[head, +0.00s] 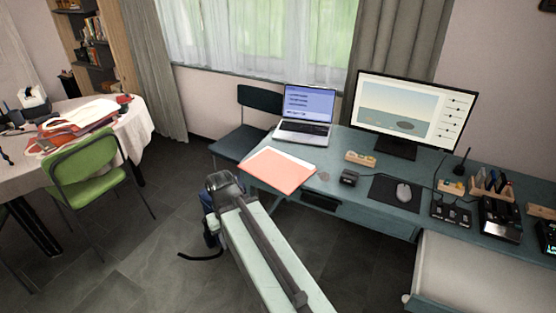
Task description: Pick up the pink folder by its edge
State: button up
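The pink folder (279,170) lies flat on the left end of the blue-green desk (334,177). Its near left edge is close to the desk's left edge, and a white margin shows along its far side. My arm reaches up from the bottom of the head view and ends just left of and below the folder, apart from it in the picture. Part of what looks like my gripper (201,256) shows as a dark curved shape low beside the arm.
An open laptop (304,116) stands behind the folder, with a monitor (410,112) to its right. A dark chair (250,127) stands behind the desk's left end. Open floor lies left, towards a green chair (87,164).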

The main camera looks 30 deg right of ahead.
aim_at(283, 171)
jog(key=u, duration=0.1)
jog(key=i, duration=0.95)
jog(key=u, duration=0.7)
jog(key=i, duration=0.5)
jog(key=u, duration=0.65)
jog(key=k, duration=0.75)
jog(key=u, duration=0.15)
jog(key=i, duration=0.8)
jog(key=z, duration=0.1)
